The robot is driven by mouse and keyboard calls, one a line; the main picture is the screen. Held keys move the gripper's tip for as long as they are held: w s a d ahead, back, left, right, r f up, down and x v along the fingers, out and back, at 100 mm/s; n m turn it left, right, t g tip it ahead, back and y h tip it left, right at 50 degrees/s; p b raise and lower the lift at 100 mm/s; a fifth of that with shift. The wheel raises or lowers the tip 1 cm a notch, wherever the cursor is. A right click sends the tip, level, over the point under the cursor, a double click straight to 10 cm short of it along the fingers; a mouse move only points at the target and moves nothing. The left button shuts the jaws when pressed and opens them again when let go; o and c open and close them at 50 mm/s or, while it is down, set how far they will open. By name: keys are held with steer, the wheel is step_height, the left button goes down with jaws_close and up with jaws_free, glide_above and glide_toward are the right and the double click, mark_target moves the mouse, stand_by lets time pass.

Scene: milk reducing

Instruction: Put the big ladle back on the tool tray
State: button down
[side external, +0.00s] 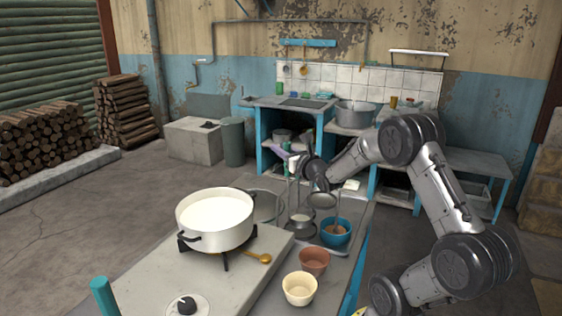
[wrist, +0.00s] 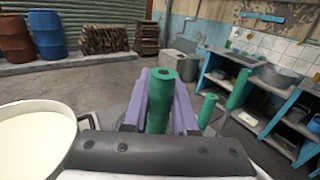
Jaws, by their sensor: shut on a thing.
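My gripper (side external: 284,152), with purple fingers, is shut on the green handle of the ladle (wrist: 158,110), which stands upright between the fingers in the wrist view. In the side view the gripper is above the bench, right of the white pot. Thin metal shafts and round metal ladle heads hang or stand below it; I cannot tell which head belongs to the held handle. A flat grey tray (side external: 306,240) lies below, partly hidden by a blue bowl. Two more green handles (wrist: 237,90) show right of the gripper in the wrist view.
The white pot (side external: 214,234) of milk sits on a burner at the left; it also shows in the wrist view (wrist: 62,160). A blue bowl (side external: 336,240), a brown bowl (side external: 313,266) and a cream bowl (side external: 299,291) stand along the bench's right side. A golden spoon (side external: 259,258) lies beside the burner.

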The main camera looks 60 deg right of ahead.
steer(key=shift+w+d+f, duration=0.15)
steer(key=shift+f, duration=0.8)
steer(key=shift+w+d+f, duration=0.1)
steer(key=shift+w+f, duration=0.05)
steer(key=shift+f, duration=0.9)
steer(key=c, duration=0.7)
jaws_free()
steer(key=shift+f, duration=0.1)
